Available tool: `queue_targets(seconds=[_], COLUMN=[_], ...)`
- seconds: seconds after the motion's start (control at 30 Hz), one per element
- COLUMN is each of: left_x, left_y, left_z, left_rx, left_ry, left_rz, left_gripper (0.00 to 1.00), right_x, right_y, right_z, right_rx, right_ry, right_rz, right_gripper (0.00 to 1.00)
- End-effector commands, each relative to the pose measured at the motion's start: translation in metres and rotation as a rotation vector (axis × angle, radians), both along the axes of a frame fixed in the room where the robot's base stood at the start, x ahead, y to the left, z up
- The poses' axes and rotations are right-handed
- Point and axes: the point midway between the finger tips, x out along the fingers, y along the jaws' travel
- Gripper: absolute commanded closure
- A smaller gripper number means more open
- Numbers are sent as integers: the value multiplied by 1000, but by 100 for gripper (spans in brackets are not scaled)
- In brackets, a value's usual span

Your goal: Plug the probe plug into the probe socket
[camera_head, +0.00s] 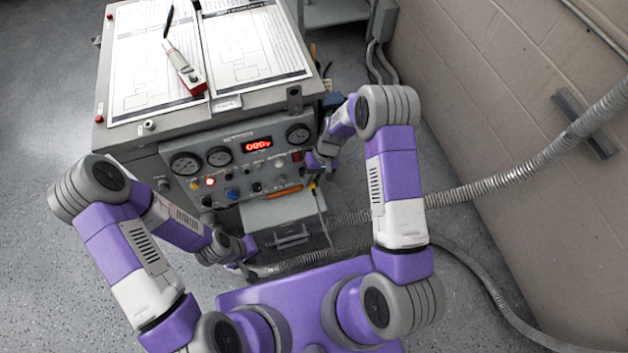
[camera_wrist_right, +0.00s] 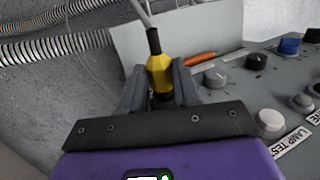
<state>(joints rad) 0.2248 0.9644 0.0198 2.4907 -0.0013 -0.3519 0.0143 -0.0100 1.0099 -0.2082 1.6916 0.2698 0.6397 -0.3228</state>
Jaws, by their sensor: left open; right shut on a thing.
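The probe plug (camera_wrist_right: 159,75) is yellow with a black collar and a thin grey cable. It sits between the two fingers of my right gripper (camera_wrist_right: 160,88), which is shut on it. In the head view my right gripper (camera_head: 317,163) is at the right end of the instrument panel (camera_head: 240,165), partly hidden by its own arm. My left gripper (camera_head: 248,252) is open and empty, low in front of the cabinet, beside a grey handle. I cannot pick out the probe socket in either view.
The panel carries gauges, a lit red display (camera_head: 257,145) and several knobs (camera_wrist_right: 215,77). Papers and a red-and-white handheld tester (camera_head: 187,72) lie on the cabinet top. Ribbed conduits (camera_head: 500,180) run at the right, near the block wall (camera_head: 520,90). Floor is open at the left.

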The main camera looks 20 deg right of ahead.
Motion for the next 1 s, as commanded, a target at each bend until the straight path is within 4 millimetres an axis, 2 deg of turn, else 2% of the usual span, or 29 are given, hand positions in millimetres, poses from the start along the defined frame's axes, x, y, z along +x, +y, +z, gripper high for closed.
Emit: queue_targets(seconds=[0.43, 0.47, 0.63, 0.67, 1.0], left_x=[0, 0, 0, 0, 0], left_y=[0, 0, 0, 0, 0], left_z=[-4, -4, -4, -4, -2], left_rx=[0, 0, 0, 0, 0], left_ry=[0, 0, 0, 0, 0], left_rz=[0, 0, 0, 0, 0], left_gripper=[57, 57, 57, 57, 57], right_x=[8, 8, 9, 9, 5], right_y=[0, 0, 0, 0, 0], right_z=[-1, -1, -1, -1, 0], right_rx=[0, 0, 0, 0, 0], right_ry=[-2, -2, -3, -3, -3], right_rz=[-1, -1, -1, -1, -1], right_gripper=[95, 67, 41, 39, 39])
